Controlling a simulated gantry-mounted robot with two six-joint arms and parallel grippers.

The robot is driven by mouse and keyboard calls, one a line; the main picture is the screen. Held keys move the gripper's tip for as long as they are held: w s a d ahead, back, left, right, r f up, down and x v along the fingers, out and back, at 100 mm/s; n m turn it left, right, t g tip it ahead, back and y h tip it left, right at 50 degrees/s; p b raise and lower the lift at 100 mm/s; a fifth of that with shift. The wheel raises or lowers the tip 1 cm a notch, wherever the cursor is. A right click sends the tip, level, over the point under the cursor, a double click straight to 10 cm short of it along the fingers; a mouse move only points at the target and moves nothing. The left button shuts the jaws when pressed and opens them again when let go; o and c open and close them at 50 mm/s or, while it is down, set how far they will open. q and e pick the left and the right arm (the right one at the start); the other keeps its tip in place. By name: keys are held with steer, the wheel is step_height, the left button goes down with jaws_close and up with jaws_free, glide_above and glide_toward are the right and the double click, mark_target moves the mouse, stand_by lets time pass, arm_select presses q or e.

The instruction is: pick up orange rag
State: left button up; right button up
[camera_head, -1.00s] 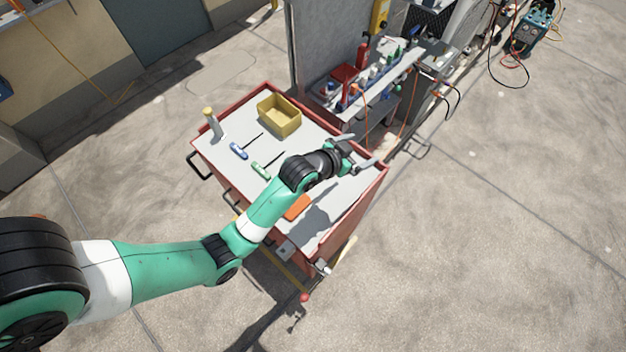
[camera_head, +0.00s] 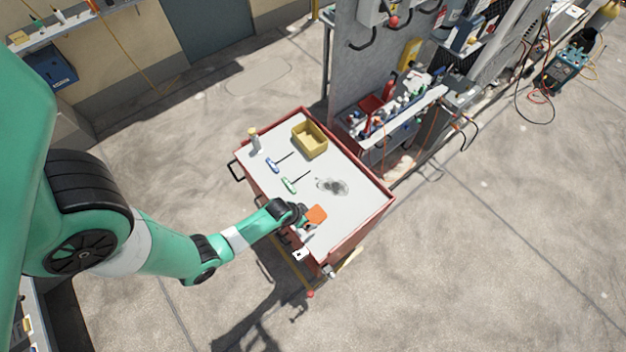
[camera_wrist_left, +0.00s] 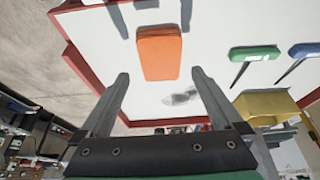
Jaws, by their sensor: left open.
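The orange rag (camera_head: 316,214) lies flat on the pale top of the red cart (camera_head: 362,226), near its front edge. It looks like a folded rectangle in the left wrist view (camera_wrist_left: 159,52). My left gripper (camera_head: 306,222) is over the cart's front part, right beside the rag. In the wrist view its two fingers (camera_wrist_left: 160,75) are spread apart, with the rag just beyond and between the tips. Nothing is held. The height of the fingers above the cart top is hard to tell. My right gripper is not in view.
A green-handled tool (camera_head: 289,185), a blue-handled tool (camera_head: 273,166), a yellow bin (camera_head: 309,140) and a pale bottle (camera_head: 254,140) are on the cart's left and back parts. A grey smudge (camera_head: 333,186) marks the middle. A cluttered shelf (camera_head: 405,120) stands behind.

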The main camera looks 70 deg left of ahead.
mark_target(314, 216)
arm_select(q)
steer(key=shift+x, duration=0.9)
steer(key=shift+w+b+x, duration=0.2)
steer(key=shift+b+x, duration=0.45)
steer(key=shift+x, duration=0.6)
steer(key=shift+w+b+x, duration=0.2)
steer(key=shift+b+x, duration=0.45)
steer(key=shift+x, duration=0.6)
steer(key=shift+a+r, duration=0.15)
steer(key=shift+f, duration=0.25)
steer(key=c, duration=1.1)
